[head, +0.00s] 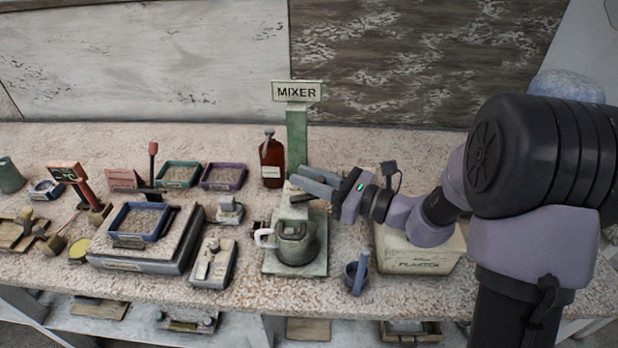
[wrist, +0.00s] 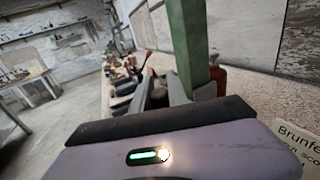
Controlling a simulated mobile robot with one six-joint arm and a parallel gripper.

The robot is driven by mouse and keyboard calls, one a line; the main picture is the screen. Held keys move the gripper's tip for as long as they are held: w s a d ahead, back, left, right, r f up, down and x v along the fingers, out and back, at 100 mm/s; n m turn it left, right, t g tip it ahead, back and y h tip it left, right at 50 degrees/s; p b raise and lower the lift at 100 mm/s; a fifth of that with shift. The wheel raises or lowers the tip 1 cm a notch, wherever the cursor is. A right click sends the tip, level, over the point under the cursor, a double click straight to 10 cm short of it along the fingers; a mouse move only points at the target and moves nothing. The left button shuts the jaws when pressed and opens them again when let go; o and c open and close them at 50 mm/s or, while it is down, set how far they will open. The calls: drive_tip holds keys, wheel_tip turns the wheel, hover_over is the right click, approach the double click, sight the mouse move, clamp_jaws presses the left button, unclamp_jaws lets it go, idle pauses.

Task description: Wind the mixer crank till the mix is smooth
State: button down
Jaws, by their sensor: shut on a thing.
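The mixer stands on the bench with a green column (head: 297,137) under a "MIXER" sign (head: 297,91). My gripper (head: 308,182) reaches in from the right, in front of the column and above the pot. In the wrist view my fingers (wrist: 158,92) are shut around a small dark piece (wrist: 157,90), apparently the crank's handle, with the column (wrist: 190,45) just beyond. The fingers hide most of the crank. I cannot see the mix inside the pot.
A brown bottle (head: 272,163) stands just left of the column. A plaster box (head: 425,252) lies under my arm at right. Trays, a scale (head: 140,262) and tools crowd the bench's left.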

drive_tip(key=n+g, duration=0.1)
drive_tip(key=g, duration=0.1)
drive_tip(key=a+n+g+y, duration=0.1)
drive_tip(key=n+g, duration=0.1)
drive_tip(key=g, duration=0.1)
drive_tip(key=w+n+g+y+p, duration=0.1)
drive_tip(key=n+g, duration=0.1)
drive_tip(key=g, duration=0.1)
drive_tip(key=shift+a, duration=0.35)
drive_tip(key=shift+a+n+g+h+p, duration=0.3)
drive_tip(key=shift+n+g, duration=0.5)
drive_tip(key=shift+g, duration=0.35)
drive_tip(key=shift+a+n+g+h+p, duration=0.25)
drive_tip(key=shift+n+g, duration=0.55)
drive_tip(key=shift+g, duration=0.4)
drive_tip(key=shift+a+n+g+h+p, duration=0.2)
drive_tip(key=shift+n+g+p, duration=0.15)
drive_tip(key=shift+n+g, duration=0.65)
drive_tip(key=shift+g, duration=0.45)
drive_tip(key=c, duration=1.3)
unclamp_jaws()
drive_tip(key=shift+s, duration=0.1)
drive_tip(key=shift+r, duration=0.1)
